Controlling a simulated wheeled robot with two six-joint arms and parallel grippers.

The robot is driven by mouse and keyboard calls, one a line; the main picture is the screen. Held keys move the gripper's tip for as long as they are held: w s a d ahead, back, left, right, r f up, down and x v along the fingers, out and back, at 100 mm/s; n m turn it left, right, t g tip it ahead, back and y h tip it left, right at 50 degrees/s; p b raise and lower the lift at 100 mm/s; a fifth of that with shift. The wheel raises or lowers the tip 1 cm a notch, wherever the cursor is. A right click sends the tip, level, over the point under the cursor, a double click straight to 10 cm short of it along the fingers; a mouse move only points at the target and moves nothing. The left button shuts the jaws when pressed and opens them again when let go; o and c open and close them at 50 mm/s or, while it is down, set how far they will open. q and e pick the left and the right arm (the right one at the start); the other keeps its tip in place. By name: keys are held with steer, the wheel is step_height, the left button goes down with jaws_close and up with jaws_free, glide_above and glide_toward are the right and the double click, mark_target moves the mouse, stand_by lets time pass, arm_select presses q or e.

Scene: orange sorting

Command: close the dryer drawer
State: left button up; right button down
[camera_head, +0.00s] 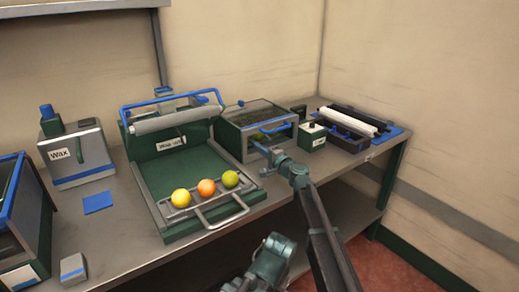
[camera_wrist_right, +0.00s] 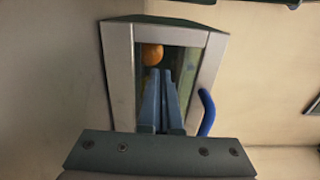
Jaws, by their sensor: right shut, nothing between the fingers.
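The dryer (camera_head: 233,136) is a grey box with a dark glazed top and a blue handle (camera_head: 275,126) on its front, on the bench right of the green tray machine. My right gripper (camera_head: 262,150) is low in front of the dryer. In the right wrist view its blue fingers (camera_wrist_right: 161,90) are together and empty. They show in front of a grey-framed window or opening (camera_wrist_right: 120,80), with an orange (camera_wrist_right: 152,54) beyond their tips. The blue handle also shows there (camera_wrist_right: 207,112), right of the fingers and apart from them. How far the drawer stands out is unclear.
Left of the dryer, a green tray machine (camera_head: 158,182) holds three fruits (camera_head: 206,187) at its front. A small labelled box (camera_head: 312,137) and a roller unit (camera_head: 350,138) stand to the right. A wax box (camera_head: 80,158) is at the left. The wall is close behind.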

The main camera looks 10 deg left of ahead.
arm_select(q)
steer(key=shift+d, duration=0.25)
arm_select(e)
steer(key=v, duration=1.3)
steer(key=shift+s+d, duration=0.25)
steer(key=shift+d, duration=0.05)
